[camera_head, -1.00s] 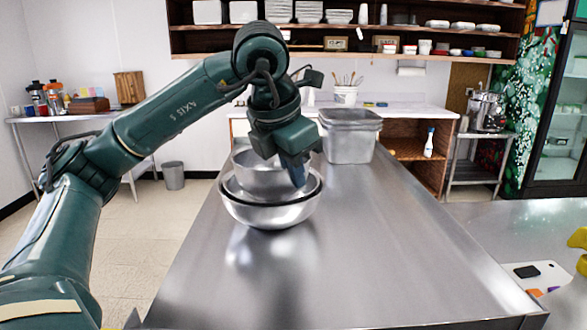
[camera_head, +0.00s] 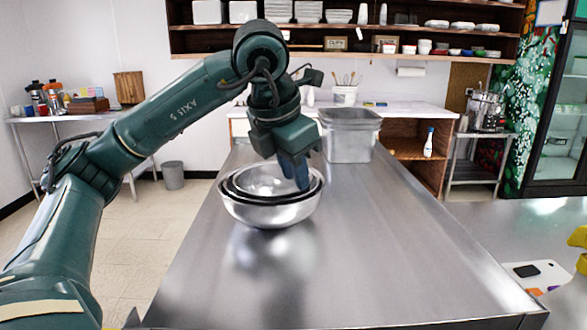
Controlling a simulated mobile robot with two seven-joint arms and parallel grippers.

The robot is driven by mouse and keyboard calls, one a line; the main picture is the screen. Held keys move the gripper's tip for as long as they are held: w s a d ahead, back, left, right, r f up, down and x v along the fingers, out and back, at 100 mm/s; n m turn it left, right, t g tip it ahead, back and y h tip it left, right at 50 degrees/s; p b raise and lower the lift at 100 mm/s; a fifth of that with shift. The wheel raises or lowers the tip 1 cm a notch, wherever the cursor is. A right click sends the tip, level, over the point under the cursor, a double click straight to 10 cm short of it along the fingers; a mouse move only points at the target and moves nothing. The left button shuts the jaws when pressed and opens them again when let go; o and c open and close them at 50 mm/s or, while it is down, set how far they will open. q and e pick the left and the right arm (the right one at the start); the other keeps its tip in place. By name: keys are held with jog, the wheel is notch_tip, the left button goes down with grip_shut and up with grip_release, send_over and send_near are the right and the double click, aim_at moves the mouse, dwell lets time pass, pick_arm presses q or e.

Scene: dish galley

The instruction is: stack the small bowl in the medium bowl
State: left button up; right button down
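The small bowl (camera_head: 262,180) is shiny metal and sits low inside the medium bowl (camera_head: 230,186), whose dark-edged rim shows just around it. Both are within the large bowl (camera_head: 268,214), which stands upright on the steel counter. My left gripper (camera_head: 300,182) points down at the right side of the nested bowls, with its fingers at the small bowl's rim. The fingers overlap in this view, so I cannot tell whether they still pinch the rim. The lower parts of the inner bowls are hidden. My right gripper is not in view.
The long steel counter (camera_head: 370,250) is clear in front and to the right of the bowls. A grey metal bin (camera_head: 348,140) stands on it behind the bowls. A white board (camera_head: 535,275) with a dark item lies at the right, near a yellow object (camera_head: 580,250).

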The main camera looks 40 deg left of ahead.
pick_arm(q)
jog(key=shift+o, duration=0.6)
